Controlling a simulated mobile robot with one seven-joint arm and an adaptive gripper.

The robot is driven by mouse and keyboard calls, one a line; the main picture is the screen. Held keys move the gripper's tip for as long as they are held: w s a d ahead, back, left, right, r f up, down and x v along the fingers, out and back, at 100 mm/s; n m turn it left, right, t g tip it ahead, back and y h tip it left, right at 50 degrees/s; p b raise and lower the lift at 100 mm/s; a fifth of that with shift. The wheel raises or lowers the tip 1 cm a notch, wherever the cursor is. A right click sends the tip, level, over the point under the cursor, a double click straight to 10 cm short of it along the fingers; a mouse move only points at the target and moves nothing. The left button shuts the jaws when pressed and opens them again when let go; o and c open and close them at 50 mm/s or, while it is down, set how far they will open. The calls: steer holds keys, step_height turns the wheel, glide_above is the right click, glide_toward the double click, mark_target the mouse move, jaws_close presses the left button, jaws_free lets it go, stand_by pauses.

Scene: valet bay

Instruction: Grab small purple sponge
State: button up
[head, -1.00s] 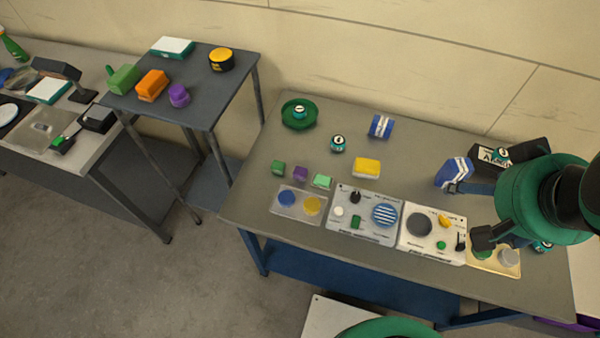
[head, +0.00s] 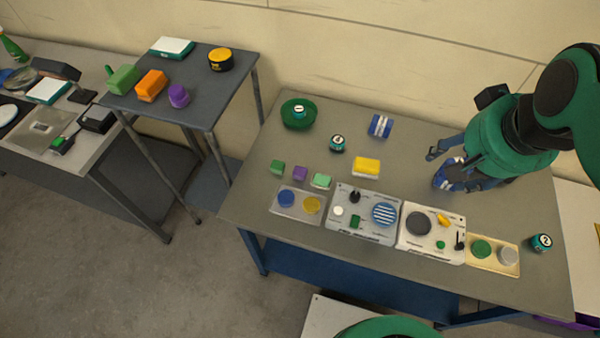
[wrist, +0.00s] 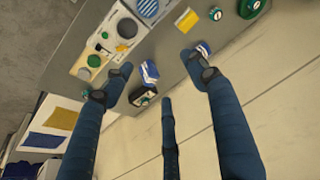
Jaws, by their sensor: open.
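The small purple sponge (head: 300,173) lies on the grey workbench, between a dark green block (head: 278,167) and a light green sponge (head: 321,181). I cannot make it out in the wrist view. My gripper (head: 440,165) is open above the right part of the bench, well to the right of the purple sponge. In the wrist view its spread fingers (wrist: 158,66) show nothing held, with a blue and white brush (wrist: 149,72) below between them. A larger purple block (head: 179,96) sits on the separate dark side table.
A yellow sponge (head: 367,167), a can (head: 337,143) and another blue brush (head: 380,125) lie between my gripper and the purple sponge. A green bowl (head: 298,114) stands at the back left. Several panels line the front edge. Bare bench (head: 250,190) lies left of the sponges.

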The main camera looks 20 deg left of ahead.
steer(key=w+a+f+g, duration=0.2)
steer(key=w+a+f, duration=0.2)
steer(key=w+a, duration=0.45)
steer(key=w+a+f+g, duration=0.1)
steer(key=w+a+f, duration=0.1)
steer(key=a+f, duration=0.8)
steer(key=w+a+f+g, duration=0.1)
steer(key=w+a+f, duration=0.2)
steer(key=a+f, duration=0.7)
steer(key=a, duration=0.6)
steer(key=shift+g+h+p, duration=0.3)
steer(key=shift+p, duration=0.05)
steer(key=shift+f, duration=0.1)
steer(key=b, duration=0.1)
glide_above(300, 170)
steer(key=shift+f, duration=4.2)
steer(key=shift+f, duration=0.15)
steer(key=shift+f+b, duration=0.65)
steer(key=shift+f, duration=1.85)
